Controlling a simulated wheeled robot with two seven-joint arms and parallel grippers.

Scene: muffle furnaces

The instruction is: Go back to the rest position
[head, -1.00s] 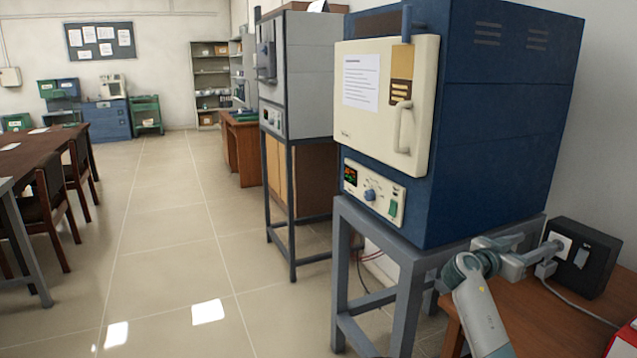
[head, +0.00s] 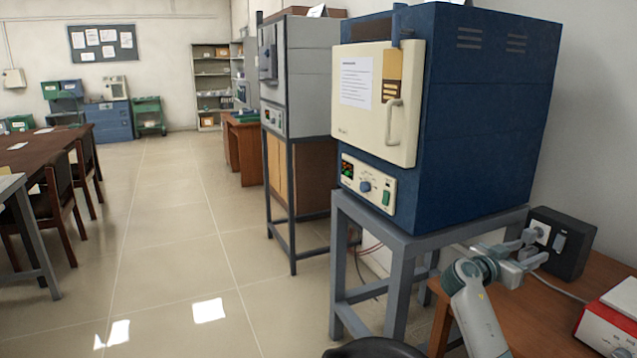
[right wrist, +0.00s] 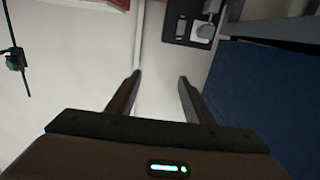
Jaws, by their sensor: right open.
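My right gripper (head: 537,247) is at the lower right of the head view, over the wooden table and in front of the black switch box (head: 574,252). Its two fingers (right wrist: 159,78) stand apart in the right wrist view, with nothing between them. Whether a fingertip touches the box is hard to tell in the head view. My left gripper is in neither view.
A blue furnace (head: 490,120) with a shut cream door (head: 372,125) stands on a grey metal stand (head: 400,245), close left of my right arm. A red and white box (head: 610,325) lies on the wooden table (head: 540,325). The tiled floor (head: 170,230) at left is open.

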